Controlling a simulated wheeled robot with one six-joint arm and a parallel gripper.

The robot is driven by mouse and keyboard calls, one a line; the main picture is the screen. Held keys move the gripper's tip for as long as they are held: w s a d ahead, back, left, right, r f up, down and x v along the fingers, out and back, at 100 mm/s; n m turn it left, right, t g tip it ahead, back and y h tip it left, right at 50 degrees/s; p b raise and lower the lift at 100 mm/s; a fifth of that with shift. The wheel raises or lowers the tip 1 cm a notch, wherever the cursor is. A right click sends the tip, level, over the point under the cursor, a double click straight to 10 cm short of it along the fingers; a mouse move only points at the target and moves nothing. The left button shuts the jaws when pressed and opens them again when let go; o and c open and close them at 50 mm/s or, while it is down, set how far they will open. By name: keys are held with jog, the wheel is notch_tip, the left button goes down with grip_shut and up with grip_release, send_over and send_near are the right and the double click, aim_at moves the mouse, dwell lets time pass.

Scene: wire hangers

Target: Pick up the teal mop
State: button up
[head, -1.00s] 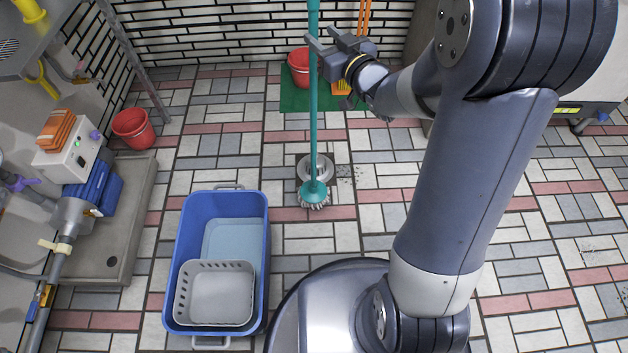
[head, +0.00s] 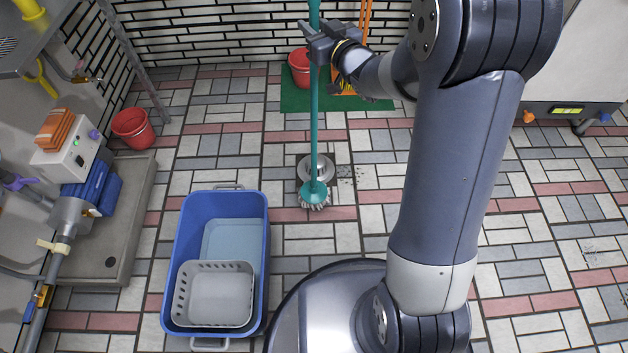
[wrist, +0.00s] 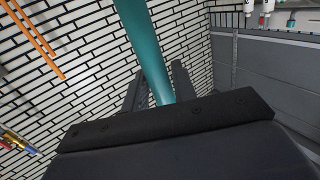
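The teal mop (head: 314,130) stands upright in the head view. Its long handle rises past the top edge and its fringed head (head: 315,200) is on the tiled floor, in front of a round metal thing. My gripper (head: 314,43) is high on the handle, with its fingers on either side of it. In the wrist view the teal handle (wrist: 151,55) runs between the two dark fingers (wrist: 156,88). The fingers look spread, and firm contact with the handle is not visible. The handle's lower part is hidden by the gripper body there.
A blue tub (head: 262,235) holding a grey basket (head: 215,295) stands at front left. Red buckets stand at the left (head: 133,128) and on a green mat (head: 292,98) at the back. Orange handles (head: 366,22) rise beside my gripper.

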grip_shut()
jog(key=shift+r, duration=0.2)
